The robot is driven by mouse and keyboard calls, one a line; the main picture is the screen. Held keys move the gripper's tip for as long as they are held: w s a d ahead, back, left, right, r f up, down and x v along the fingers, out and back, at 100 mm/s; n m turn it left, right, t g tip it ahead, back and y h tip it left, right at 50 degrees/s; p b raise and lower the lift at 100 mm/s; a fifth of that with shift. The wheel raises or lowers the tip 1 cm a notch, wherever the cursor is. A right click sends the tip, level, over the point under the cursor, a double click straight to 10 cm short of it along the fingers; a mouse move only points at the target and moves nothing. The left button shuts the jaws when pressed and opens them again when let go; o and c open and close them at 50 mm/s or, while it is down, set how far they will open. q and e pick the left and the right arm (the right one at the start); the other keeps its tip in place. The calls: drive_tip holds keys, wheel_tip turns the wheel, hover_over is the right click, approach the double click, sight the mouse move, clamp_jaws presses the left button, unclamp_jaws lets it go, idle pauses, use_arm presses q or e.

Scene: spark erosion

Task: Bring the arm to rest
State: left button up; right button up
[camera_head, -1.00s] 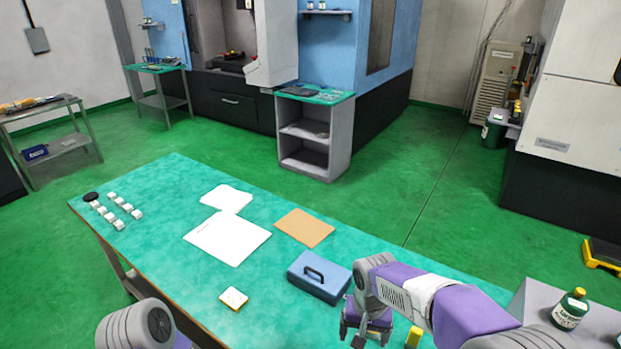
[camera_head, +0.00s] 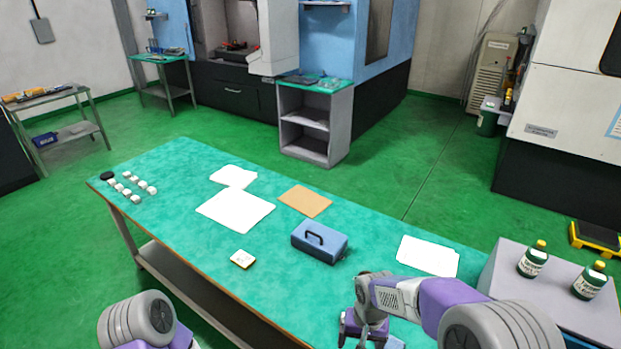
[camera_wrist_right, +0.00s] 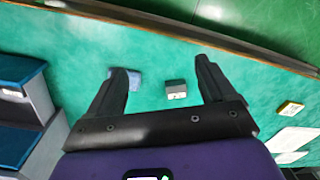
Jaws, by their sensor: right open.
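My right arm comes in at the lower right of the head view and bends down to my right gripper (camera_head: 362,338), low in the picture in front of the blue case (camera_head: 320,242). In the right wrist view my right gripper (camera_wrist_right: 160,68) is open, with nothing between its fingers. It points at the green table top (camera_wrist_right: 235,85). A small dark grey block (camera_wrist_right: 176,89) and a small blue item (camera_wrist_right: 134,80) lie on the table beyond it.
White sheets (camera_head: 236,211), a brown sheet (camera_head: 304,200), a small yellow-edged box (camera_head: 242,259) and several white blocks (camera_head: 130,190) lie on the table. Two green bottles (camera_head: 532,260) stand on a grey surface (camera_head: 502,272) at right. The table's middle has bare room.

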drive_tip(key=s+a+f+m+y, duration=0.1)
drive_tip(key=s+f+y, duration=0.1)
drive_tip(key=s+f, duration=0.75)
drive_tip(key=s+a+f+y, duration=0.15)
drive_tip(key=s+f, duration=0.45)
drive_tip(key=f, duration=0.6)
use_arm(q)
wheel_tip(320, 180, down, 10)
drive_tip(key=b, duration=1)
use_arm(e)
wheel_tip(320, 180, down, 10)
drive_tip(key=shift+w+d+t, duration=0.15)
drive_tip(key=shift+t, duration=0.25)
drive_tip(key=shift+r, duration=0.15)
